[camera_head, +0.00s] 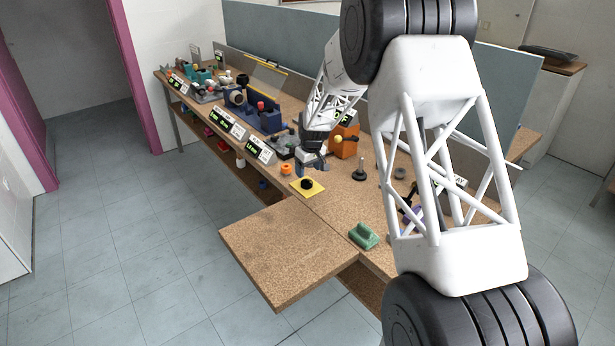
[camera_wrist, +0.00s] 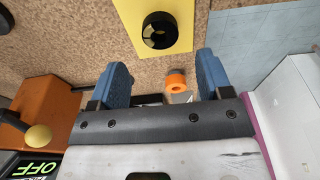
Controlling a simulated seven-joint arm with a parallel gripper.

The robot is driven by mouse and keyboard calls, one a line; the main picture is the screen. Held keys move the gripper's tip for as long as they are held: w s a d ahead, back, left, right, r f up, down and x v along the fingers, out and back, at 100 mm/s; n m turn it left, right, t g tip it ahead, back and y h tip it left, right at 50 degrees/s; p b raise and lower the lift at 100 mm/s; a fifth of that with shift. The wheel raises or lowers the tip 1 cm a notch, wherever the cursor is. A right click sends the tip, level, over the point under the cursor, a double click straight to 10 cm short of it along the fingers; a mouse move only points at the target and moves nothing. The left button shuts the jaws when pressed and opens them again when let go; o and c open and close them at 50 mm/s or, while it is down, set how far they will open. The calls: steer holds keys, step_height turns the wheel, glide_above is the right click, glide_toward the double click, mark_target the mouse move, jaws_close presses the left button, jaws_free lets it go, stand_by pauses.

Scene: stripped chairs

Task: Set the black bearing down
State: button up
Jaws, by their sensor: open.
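The black bearing (camera_head: 307,184) lies flat on a yellow square (camera_head: 316,190) on the bench. In the wrist view the bearing (camera_wrist: 160,30) is a black ring with a dark centre, and the yellow square (camera_wrist: 128,15) shows around it. My gripper (camera_head: 309,170) is just behind the bearing and apart from it. In the wrist view my gripper (camera_wrist: 163,72) has its two blue fingers wide apart with nothing held between them. The bearing lies beyond the fingertips.
An orange ring (camera_head: 286,169) sits left of the yellow square and also shows between the fingers (camera_wrist: 175,82). An orange box (camera_head: 344,146) with a yellow knob stands behind. A green block (camera_head: 363,236) is nearer. The bench's front-left extension (camera_head: 290,250) is clear.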

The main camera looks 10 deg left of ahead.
mark_target(310, 185)
step_height(310, 185, up, 6)
steer(key=shift+s+d, duration=0.3)
stand_by(0.7)
steer(key=s+d+r+m, duration=0.2)
steer(key=s+d+r, duration=0.8)
steer(key=s, duration=0.3)
steer(key=s+d+r+m, duration=0.2)
steer(key=s+d+r, duration=0.75)
steer(key=s, duration=0.35)
steer(key=s+d+m, duration=0.2)
steer(key=s+d, duration=0.3)
steer(key=s, duration=1.2)
steer(key=s+d+f+m+t+h, duration=0.1)
steer(key=s+d+m, duration=0.2)
steer(key=s, duration=1.3)
steer(key=d, duration=0.2)
steer(key=shift+s+d, duration=0.3)
steer(key=shift+s, duration=0.05)
steer(key=shift+f, duration=0.1)
